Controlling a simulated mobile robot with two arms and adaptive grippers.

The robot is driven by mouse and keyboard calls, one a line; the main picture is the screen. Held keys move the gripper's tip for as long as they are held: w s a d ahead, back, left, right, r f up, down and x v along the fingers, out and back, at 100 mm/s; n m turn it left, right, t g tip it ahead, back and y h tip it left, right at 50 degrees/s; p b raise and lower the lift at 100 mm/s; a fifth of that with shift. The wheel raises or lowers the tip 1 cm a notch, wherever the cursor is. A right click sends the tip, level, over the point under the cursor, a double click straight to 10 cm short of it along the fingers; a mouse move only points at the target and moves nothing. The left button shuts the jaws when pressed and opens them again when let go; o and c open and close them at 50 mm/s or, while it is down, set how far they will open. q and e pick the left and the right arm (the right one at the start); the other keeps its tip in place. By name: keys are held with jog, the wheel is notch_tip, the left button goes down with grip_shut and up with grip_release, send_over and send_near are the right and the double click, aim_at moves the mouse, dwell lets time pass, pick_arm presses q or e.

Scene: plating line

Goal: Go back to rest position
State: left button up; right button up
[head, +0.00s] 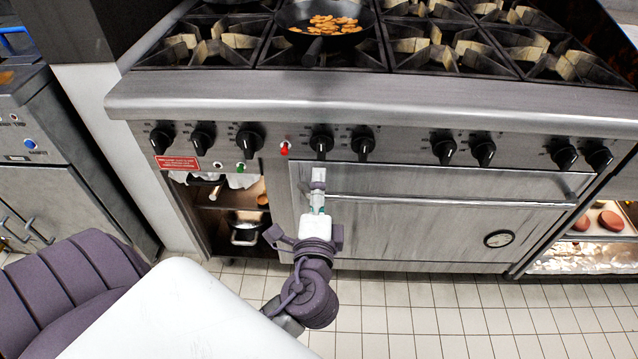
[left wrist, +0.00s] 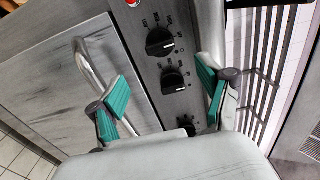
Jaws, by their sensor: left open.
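My left gripper (head: 318,190) is in front of the stove, just below a black control knob (head: 321,142) near the upper left of the oven door. In the left wrist view, the gripper (left wrist: 165,95) shows with its two green-padded fingers spread apart and nothing between them. Beyond the fingers are black knobs, an upper one (left wrist: 160,42) and a middle one (left wrist: 173,80), on the steel panel. A third knob is partly hidden by the gripper's body. Whether a finger touches a knob or the door cannot be told. My right gripper is in neither view.
The oven door (head: 430,220) has a long protruding handle (head: 450,199). A black pan (head: 285,17) with orange-brown food sits on the burners above. An open compartment at lower left holds a pot (head: 244,232). Tiled floor (head: 430,315) lies clear before the oven.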

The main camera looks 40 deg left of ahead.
pick_arm(q)
jog(key=shift+f, duration=0.1)
dwell(0.3)
jog(key=s+d+f+n+g+h, duration=0.1)
jog(key=s+f+n+g+h, duration=0.15)
jog(key=f, duration=0.95)
jog(key=s+d+f+n+g+h, duration=0.15)
jog(key=s+f+g, duration=0.25)
jog(key=f, duration=0.8)
jog(key=s+d+f+n+g+h, duration=0.1)
jog(key=s+f+n+g+h, duration=0.2)
jog(key=f, duration=0.9)
jog(key=s+d+f+n+g+h, duration=0.2)
jog(key=s+f+g, duration=0.2)
jog(key=s+f, duration=0.45)
jog(key=s+a+r+p, duration=0.2)
jog(key=s+p, duration=1.4)
jog(key=shift+s+a+g, duration=0.2)
jog(key=shift+a+g, duration=0.1)
jog(key=shift+g, duration=0.15)
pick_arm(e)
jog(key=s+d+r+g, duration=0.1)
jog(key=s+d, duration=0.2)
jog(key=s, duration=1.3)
